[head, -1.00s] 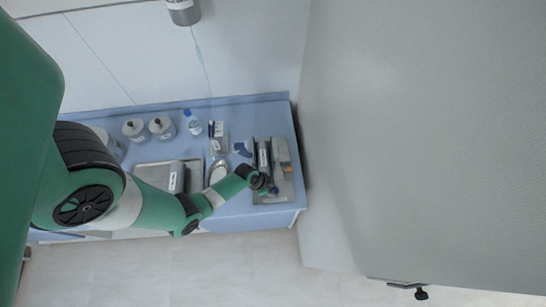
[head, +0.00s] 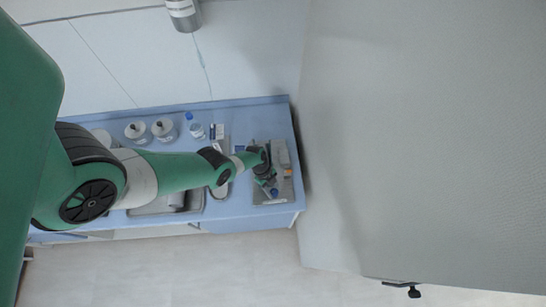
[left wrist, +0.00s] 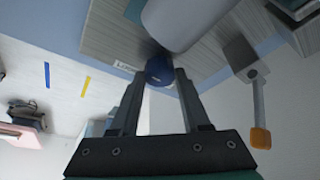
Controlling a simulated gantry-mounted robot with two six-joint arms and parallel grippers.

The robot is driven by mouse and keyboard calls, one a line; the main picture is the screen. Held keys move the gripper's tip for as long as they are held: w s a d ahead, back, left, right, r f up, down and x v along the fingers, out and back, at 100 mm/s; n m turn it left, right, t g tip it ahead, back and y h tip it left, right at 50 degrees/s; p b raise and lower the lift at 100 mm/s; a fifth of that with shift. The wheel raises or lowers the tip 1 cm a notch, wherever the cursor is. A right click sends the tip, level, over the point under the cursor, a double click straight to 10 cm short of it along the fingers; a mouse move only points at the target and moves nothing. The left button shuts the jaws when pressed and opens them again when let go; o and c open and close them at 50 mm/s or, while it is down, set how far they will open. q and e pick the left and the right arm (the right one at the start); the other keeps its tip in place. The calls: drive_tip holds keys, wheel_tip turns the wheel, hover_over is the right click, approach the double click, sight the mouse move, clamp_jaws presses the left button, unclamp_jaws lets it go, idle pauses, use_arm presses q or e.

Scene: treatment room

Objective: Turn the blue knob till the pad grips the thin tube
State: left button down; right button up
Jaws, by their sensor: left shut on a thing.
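The blue knob (left wrist: 160,70) sits between the two fingertips of my left gripper (left wrist: 156,74) in the left wrist view, and the fingers are shut on it. In the head view the knob (head: 274,192) is a small blue spot at the front of the grey device base (head: 262,199), just below my left gripper (head: 268,182). A pale grey cylinder (left wrist: 185,18) lies right behind the knob. A lever with an orange end (left wrist: 260,138) stands to its right. I cannot make out the pad or the thin tube. My right gripper is not in view.
The blue counter (head: 240,207) also holds two lidded jars (head: 162,129), a bottle (head: 194,126) and a metal tray (head: 150,209) partly under my arm. A large grey panel (head: 420,130) rises to the right of the counter.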

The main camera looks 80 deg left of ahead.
use_arm(q)
drive_tip(key=m+g+b, duration=0.1)
drive_tip(key=m, duration=0.2)
drive_tip(key=shift+w+f+h+b, duration=0.1)
drive_tip(key=shift+w+h+b, duration=0.05)
drive_tip(key=shift+h+b, duration=0.15)
drive_tip(key=shift+m+g+b, duration=0.3)
drive_tip(key=shift+m+b, duration=0.15)
drive_tip(key=shift+m, duration=0.45)
drive_tip(key=shift+c, duration=1.9)
unclamp_jaws()
drive_tip(key=shift+r, duration=0.2)
